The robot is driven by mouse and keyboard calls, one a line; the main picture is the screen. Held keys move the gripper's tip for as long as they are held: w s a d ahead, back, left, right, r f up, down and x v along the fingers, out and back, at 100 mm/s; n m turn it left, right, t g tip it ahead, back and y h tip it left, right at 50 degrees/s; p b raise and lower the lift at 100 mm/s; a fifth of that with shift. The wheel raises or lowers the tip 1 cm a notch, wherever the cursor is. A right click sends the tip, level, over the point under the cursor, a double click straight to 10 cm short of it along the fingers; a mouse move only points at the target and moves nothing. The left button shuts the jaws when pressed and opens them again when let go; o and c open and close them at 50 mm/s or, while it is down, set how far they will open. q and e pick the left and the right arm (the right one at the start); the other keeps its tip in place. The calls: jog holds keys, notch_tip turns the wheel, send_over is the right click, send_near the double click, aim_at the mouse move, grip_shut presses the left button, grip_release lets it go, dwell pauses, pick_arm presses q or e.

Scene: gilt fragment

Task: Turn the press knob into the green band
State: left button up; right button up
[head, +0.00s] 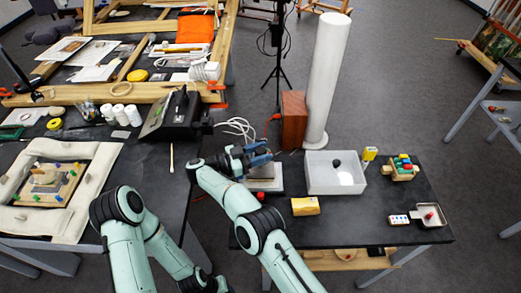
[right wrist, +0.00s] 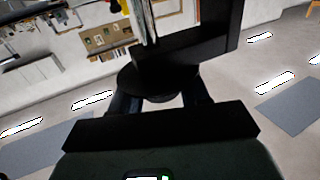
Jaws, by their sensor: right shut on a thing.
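My right gripper (head: 258,160) is over the press (head: 264,183), a small pale-based device near the back left of the right table. In the right wrist view its two dark fingers (right wrist: 153,103) are on either side of a round black knob (right wrist: 150,82), shut on it. Black parts of the press rise behind the knob. The gripper and wrist cover most of the press in the head view. I cannot make out the green band or the knob's pointer. My left arm shows at the lower left, but its gripper is not in view.
A white bin (head: 335,184) stands right of the press, with a yellow box (head: 305,206) in front. A wooden block (head: 293,120) and a tall white cylinder (head: 326,80) stand behind. A small metal tray (head: 429,222) sits near the right edge. The table's middle front is clear.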

pick_arm(q)
jog(key=shift+w+r, duration=0.3)
jog(key=shift+w, duration=0.1)
pick_arm(e)
jog(key=shift+r+m+g+h, duration=0.3)
jog(key=shift+r+m+g, duration=0.1)
jog(key=shift+g, duration=0.2)
jog(key=o, duration=1)
jog(key=shift+d, duration=0.1)
jog(key=shift+c, duration=0.2)
jog(key=shift+f, duration=0.1)
jog(key=shift+f, duration=0.1)
pick_arm(q)
jog(key=shift+s, duration=0.1)
